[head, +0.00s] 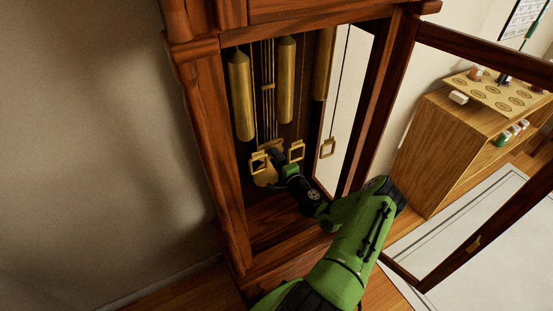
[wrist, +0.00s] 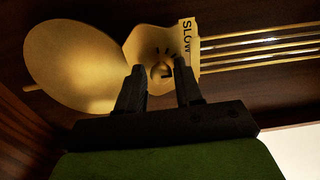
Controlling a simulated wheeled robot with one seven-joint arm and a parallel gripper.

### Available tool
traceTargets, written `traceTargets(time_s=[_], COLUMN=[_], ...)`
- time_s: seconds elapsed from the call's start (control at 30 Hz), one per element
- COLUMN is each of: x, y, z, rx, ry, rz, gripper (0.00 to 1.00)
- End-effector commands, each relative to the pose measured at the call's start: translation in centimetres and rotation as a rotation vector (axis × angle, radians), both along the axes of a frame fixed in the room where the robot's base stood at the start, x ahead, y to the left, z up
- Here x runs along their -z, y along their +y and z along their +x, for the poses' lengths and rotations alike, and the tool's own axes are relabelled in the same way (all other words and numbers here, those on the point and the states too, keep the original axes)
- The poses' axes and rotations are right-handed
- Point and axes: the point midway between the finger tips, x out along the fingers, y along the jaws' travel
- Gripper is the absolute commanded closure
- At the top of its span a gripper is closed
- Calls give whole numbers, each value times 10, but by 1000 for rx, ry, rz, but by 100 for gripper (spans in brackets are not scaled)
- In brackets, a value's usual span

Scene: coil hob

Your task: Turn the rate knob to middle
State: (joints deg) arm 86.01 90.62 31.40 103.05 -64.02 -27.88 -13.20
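The rate knob (wrist: 161,71) is a small round brass-coloured piece with dark marks around it, on a brass plate (wrist: 140,43) in the wrist view. A label (wrist: 187,38) reading SLOW stands beside it. My gripper (wrist: 160,68) is open, its two dark fingers apart, with the knob showing between the fingertips. I cannot tell whether either finger touches it. In the head view my gripper (head: 281,160) reaches inside the clock case, at the pendulum bob (head: 264,177). There the knob is too small or hidden behind the gripper.
Brass weights (head: 241,95) hang above, and brass frames (head: 297,151) hang near my gripper. The wooden case (head: 212,140) bounds the left, and its glazed door (head: 473,242) stands open at right. A wooden cabinet (head: 440,150) stands beyond it.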

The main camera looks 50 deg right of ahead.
Motion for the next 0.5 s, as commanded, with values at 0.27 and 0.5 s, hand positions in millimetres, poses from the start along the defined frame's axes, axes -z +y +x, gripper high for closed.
traceTargets(time_s=[0.27, 0.5], x=[-1, -2], y=[8, 28], z=[-27, -93], rx=[2, 5], ry=[1, 1], rz=[7, 8], gripper=[65, 65])
